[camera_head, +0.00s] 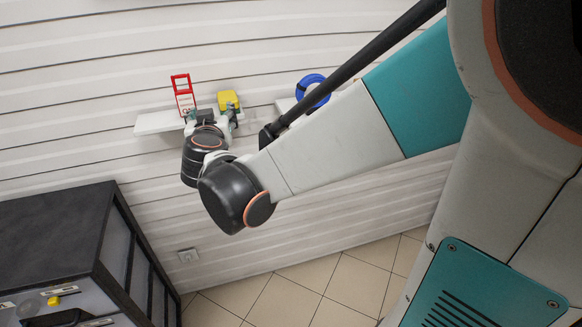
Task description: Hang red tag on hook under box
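A red-framed tag (183,95) with a white lower panel stands upright, slightly tilted, over the small white wall shelf (158,122). My gripper (211,113) is at the right part of that shelf, its two fingers spread apart. The left finger is just below and right of the tag; I cannot tell whether they touch. The right finger overlaps the front of a yellow object (229,99). A dark piece shows between the fingers, and nothing is clearly held. No hook and no box above one can be made out.
A blue ring-shaped coil (312,88) is on the wall at a second light ledge, partly behind my arm. A dark-topped cabinet (52,232) with drawers stands at lower left. A wall socket (188,255) is low down. Tiled floor (310,290) is clear.

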